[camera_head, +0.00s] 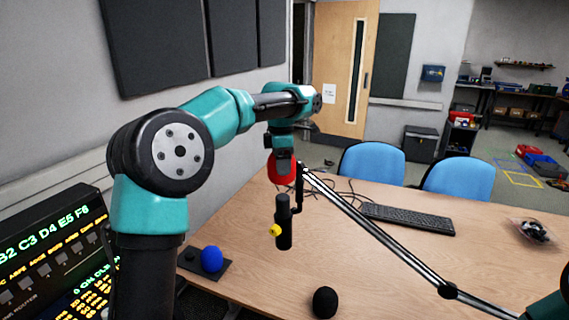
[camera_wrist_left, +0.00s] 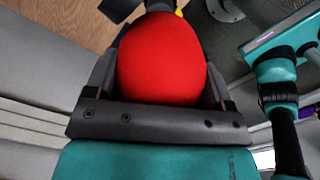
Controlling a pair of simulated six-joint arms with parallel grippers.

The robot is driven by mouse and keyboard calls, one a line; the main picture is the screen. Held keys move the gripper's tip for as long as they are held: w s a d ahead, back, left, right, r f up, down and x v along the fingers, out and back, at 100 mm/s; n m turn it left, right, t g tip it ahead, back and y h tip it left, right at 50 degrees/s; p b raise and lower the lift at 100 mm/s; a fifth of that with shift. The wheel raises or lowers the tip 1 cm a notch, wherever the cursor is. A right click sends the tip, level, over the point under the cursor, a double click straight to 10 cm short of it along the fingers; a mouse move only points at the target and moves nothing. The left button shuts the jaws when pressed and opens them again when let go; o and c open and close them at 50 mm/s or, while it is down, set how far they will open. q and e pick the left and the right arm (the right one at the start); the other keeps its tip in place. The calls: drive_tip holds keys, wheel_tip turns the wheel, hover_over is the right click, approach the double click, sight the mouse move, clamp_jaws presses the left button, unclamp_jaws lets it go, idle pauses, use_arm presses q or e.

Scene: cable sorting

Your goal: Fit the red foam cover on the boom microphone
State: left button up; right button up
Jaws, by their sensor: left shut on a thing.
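My left gripper (camera_head: 283,168) is shut on the red foam cover (camera_head: 279,172). In the left wrist view the cover (camera_wrist_left: 162,60) sits between the two fingers and fills most of the space there. The boom microphone (camera_head: 283,222) is a black cylinder that hangs upright from the end of its boom arm (camera_head: 375,230) above the table. In the head view the cover appears just above the top of the microphone, with a small gap in the picture; I cannot tell how far apart they are in depth. My right gripper does not show.
A blue foam ball (camera_head: 212,259) sits on a dark holder at the table's left edge, and a black foam ball (camera_head: 325,302) lies near the front. A keyboard (camera_head: 408,219) and loose cables lie behind the microphone. A lit control panel (camera_head: 60,255) stands at the left.

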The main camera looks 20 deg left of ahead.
use_arm(q)
drive_tip(key=shift+f, duration=0.15)
hover_over(283, 196)
drive_tip(key=shift+w+a+f, duration=0.1)
drive_tip(key=shift+f, duration=1)
drive_tip(key=shift+a+f, duration=0.1)
drive_tip(key=shift+f, duration=0.95)
drive_tip(key=shift+d+f, duration=0.15)
drive_tip(key=shift+f, duration=3.9)
idle(1.6)
